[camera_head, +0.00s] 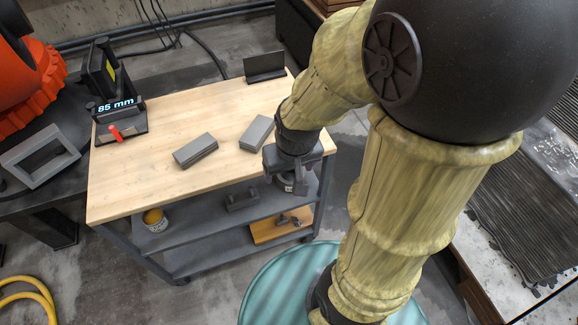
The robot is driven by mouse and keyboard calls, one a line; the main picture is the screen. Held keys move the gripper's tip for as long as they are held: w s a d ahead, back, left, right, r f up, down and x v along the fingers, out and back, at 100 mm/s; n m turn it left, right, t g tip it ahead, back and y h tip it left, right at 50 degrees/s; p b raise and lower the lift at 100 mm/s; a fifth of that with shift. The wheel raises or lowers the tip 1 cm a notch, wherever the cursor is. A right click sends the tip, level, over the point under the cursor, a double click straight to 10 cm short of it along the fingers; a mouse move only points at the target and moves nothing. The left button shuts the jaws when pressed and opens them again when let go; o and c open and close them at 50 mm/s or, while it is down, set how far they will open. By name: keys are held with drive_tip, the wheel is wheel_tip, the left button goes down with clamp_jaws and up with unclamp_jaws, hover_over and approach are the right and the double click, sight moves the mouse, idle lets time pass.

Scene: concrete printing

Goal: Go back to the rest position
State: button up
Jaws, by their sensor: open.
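My gripper (294,187) hangs at the end of my arm over the right front edge of the wooden-topped cart (130,195). Its fingers are small and partly hidden by its own body, and nothing shows held in it. One grey block (196,150) lies on the middle of the cart top, to the left of my gripper. A second grey block (257,133) lies up and to the left of my gripper, apart from it.
A measuring device (118,117) reading 85 mm, with a red part, stands at the cart's left. A dark angled plate (264,67) stands at the back. Lower shelves hold a yellow can (155,220) and tools. A grey frame (44,156) lies left; a teal drum (262,285) stands in front.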

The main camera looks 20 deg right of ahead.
drive_tip(key=w+p+v, duration=0.2)
drive_tip(key=p+v, duration=0.6)
drive_tip(key=shift+r, duration=0.35)
drive_tip(key=shift+s, duration=0.1)
idle(0.6)
